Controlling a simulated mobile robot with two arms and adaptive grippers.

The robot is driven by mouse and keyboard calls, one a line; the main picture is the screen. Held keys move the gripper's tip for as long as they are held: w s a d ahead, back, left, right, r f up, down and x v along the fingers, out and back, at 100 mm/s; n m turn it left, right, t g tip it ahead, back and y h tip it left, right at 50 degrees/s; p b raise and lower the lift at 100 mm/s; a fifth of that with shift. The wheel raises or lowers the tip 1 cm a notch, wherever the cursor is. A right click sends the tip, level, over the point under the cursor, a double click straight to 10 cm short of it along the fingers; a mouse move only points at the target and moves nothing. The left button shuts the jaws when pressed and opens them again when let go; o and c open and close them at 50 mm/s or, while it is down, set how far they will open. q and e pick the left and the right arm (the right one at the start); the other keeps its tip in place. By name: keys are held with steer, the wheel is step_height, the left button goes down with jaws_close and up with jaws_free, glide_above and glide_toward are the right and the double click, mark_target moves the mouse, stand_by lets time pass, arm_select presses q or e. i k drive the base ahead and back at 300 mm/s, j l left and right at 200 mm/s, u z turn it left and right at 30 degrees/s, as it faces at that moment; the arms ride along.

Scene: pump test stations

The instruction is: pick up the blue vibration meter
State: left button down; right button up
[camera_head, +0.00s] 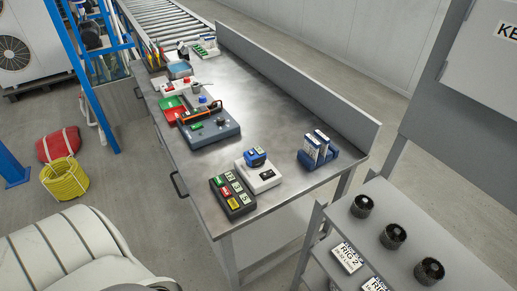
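A small blue device (254,156), which looks like the vibration meter, sits on top of a white block-shaped base (264,181) near the front end of the metal workbench (275,118). The base has a dark patch on its front. The blue device's markings are too small to read. Neither of my grippers is in view.
A dark box with colored labels (233,197) stands left of the white base, and a blue holder with upright cards (318,151) right of it. A grey-blue case (209,130) lies farther back. A grey shelf unit with black knobs (393,236) stands at right.

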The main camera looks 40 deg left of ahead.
mark_target(254, 156)
steer(key=u, duration=0.45)
steer(key=k+j+u, duration=0.1)
steer(key=u, duration=0.75)
steer(key=j+u, duration=0.15)
steer(key=u, duration=0.3)
steer(key=z, duration=0.5)
